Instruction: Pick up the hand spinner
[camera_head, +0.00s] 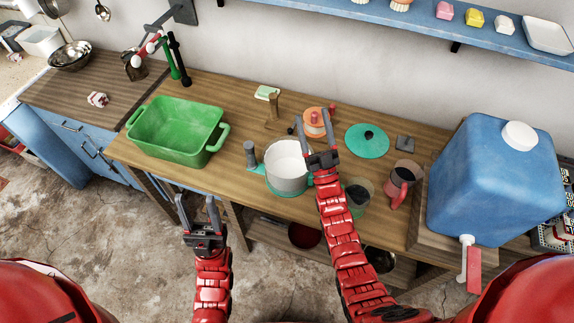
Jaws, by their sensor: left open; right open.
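A round orange thing with a pink upright knob (314,128) stands on the wooden worktop, right of centre. It looks most like the hand spinner, but I cannot tell for sure. My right gripper (311,115) is open, its fingers reaching up across the orange thing in the picture. The fingers partly cover it, and I cannot tell whether they touch it or are above it. My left gripper (196,200) is open and empty, in front of the worktop's front edge, below the green tub.
A white pot (287,172), a teal lid (360,146), a glass jar (359,190) and a red mug (397,192) crowd around my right arm. A green tub (175,130) stands left and a big blue water container (490,180) right.

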